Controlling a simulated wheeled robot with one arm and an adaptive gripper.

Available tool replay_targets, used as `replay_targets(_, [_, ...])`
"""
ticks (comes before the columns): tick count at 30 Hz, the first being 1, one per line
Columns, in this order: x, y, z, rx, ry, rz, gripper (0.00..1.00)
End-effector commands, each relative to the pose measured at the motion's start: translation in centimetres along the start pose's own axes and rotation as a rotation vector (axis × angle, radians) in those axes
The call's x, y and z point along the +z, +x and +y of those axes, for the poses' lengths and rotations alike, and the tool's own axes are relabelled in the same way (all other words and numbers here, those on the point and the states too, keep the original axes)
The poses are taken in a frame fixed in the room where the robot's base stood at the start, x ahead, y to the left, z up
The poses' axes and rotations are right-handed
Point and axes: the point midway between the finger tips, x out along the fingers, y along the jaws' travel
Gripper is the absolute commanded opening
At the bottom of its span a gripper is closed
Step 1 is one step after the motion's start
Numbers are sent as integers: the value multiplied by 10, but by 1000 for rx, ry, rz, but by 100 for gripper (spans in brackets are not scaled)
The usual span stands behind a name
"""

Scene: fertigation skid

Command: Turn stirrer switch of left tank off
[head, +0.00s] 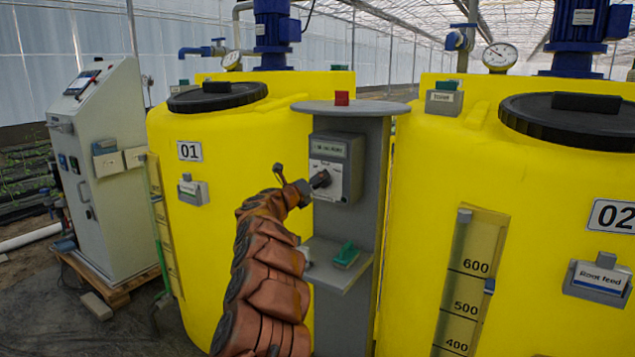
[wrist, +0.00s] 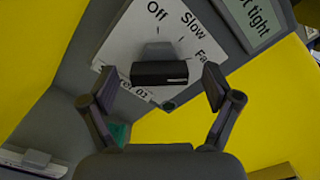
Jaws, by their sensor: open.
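The stirrer switch is a dark bar-shaped knob (wrist: 158,73) on a white plate marked "Off", "Slow" and a partly hidden third word. I cannot tell surely which mark it points to. In the head view the knob (head: 320,180) sits on a grey switch box (head: 337,148) on the grey post between the tanks. The left yellow tank (head: 225,245) is numbered 01. My gripper (wrist: 155,88) is open in the wrist view, one finger on each side of the knob, with gaps on both sides.
The post has a shelf (head: 322,272) below the switch box, with a green object (head: 346,254) on it. A red block (head: 341,98) stands on the post's top. Yellow tank 02 (head: 405,270) is close at the right. A grey control cabinet (head: 110,180) stands at the left.

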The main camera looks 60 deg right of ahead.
Motion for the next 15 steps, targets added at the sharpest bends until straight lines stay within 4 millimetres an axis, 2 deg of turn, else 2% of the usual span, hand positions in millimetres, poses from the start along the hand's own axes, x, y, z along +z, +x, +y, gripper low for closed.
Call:
replay_targets(6, [0,9,1,-1,-2,0,89])
replay_targets(15, [0,11,2,1,-1,0,89])
